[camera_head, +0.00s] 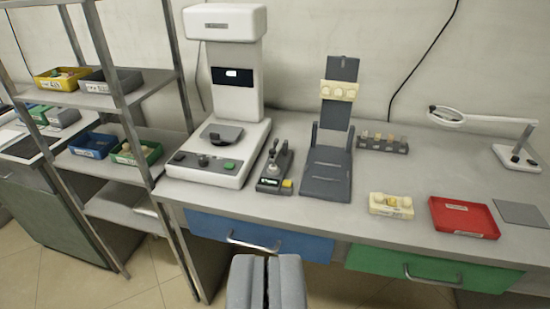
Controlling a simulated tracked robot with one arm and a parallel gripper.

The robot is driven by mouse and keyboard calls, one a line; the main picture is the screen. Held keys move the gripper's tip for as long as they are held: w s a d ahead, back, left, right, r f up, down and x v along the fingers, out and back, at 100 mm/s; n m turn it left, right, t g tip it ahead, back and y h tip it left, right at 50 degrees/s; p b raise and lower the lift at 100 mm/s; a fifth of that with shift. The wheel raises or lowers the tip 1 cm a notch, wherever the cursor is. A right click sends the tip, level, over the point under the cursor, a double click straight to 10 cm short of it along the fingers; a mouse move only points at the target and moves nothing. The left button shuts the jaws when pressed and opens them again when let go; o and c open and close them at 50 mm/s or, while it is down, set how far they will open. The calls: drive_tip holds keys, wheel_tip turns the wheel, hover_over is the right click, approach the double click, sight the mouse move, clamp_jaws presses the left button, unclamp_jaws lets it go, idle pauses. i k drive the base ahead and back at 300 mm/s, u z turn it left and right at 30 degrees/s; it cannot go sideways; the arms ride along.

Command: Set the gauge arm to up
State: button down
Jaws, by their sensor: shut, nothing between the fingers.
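A dark grey stand (326,172) is on the bench, right of centre. It has a flat base and a tall upright back plate (336,114), with thin side pieces rising from the base. A cream block (339,90) with round faces is on the upper back plate. I cannot tell for sure which part is the gauge arm; it may belong to this stand. My gripper (266,262) is at the bottom centre, in front of the bench. Its fingers are shut and empty, well apart from the stand.
Left of the stand are a small joystick box (273,174) and a white machine (225,152). To the right are a dark rack (382,147), a second cream block (391,206), a red tray (464,217) and a magnifier lamp (518,155). A metal shelf (130,96) stands left.

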sight(273, 153)
drive_tip(key=z, duration=0.3)
drive_tip(key=i, duration=1.05)
drive_tip(key=u, duration=0.4)
